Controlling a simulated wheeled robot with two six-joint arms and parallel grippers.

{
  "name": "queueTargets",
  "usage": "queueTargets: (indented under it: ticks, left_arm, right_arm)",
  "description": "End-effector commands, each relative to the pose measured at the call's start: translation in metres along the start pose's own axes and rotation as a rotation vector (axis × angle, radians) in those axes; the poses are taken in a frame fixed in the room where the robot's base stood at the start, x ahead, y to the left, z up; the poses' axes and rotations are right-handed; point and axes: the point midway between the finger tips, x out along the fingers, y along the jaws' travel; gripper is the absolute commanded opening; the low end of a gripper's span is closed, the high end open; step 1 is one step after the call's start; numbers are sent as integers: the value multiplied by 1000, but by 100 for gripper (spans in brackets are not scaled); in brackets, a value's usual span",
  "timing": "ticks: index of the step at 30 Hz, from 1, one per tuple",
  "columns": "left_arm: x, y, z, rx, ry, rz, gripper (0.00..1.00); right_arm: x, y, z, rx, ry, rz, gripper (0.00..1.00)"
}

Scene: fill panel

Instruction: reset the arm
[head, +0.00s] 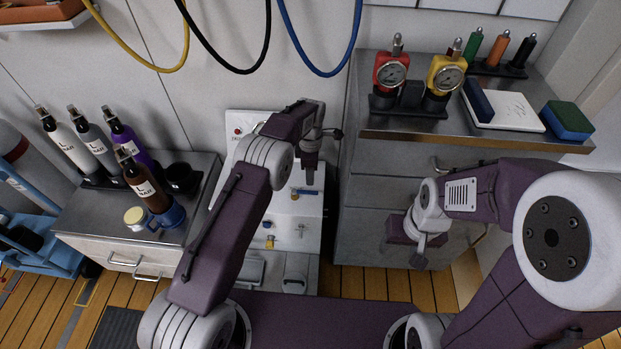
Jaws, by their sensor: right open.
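My left arm reaches up the middle of the head view, and its gripper (310,170) hangs in front of the white panel (308,215) on the back wall. I cannot tell whether its jaws are apart, and I see nothing clearly held in it. My right arm is bent at the right, and its gripper (419,258) points down in front of the grey cabinet's drawers (375,220). The right gripper is open and appears empty.
A left cabinet (85,222) bears several bottles and a blue holder (170,214). The right cabinet top (400,125) bears a red gauge (390,72), a yellow gauge (445,75), a white tray (515,112) and a sponge (567,119). Hoses (325,72) hang above the panel.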

Motion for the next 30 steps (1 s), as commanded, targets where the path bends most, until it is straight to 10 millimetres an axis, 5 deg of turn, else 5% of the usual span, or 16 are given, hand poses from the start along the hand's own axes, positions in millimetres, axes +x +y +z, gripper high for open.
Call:
queueTargets:
  ticks: [19, 22, 24, 30]
  left_arm:
    - [-14, 5, -5, -12, -4, 13, 36]
    - [-51, 22, -12, -32, -21, 79, 36]
    - [-93, 27, -25, -58, -32, 126, 36]
    - [-164, -23, -72, -52, -30, 145, 36]
  right_arm:
    - [-2, 0, 0, 0, 0, 0, 56]
    - [-2, 0, 0, 0, 0, 0, 56]
    - [-2, 0, 0, 0, 0, 0, 56]
    - [-2, 0, 0, 0, 0, 0, 56]
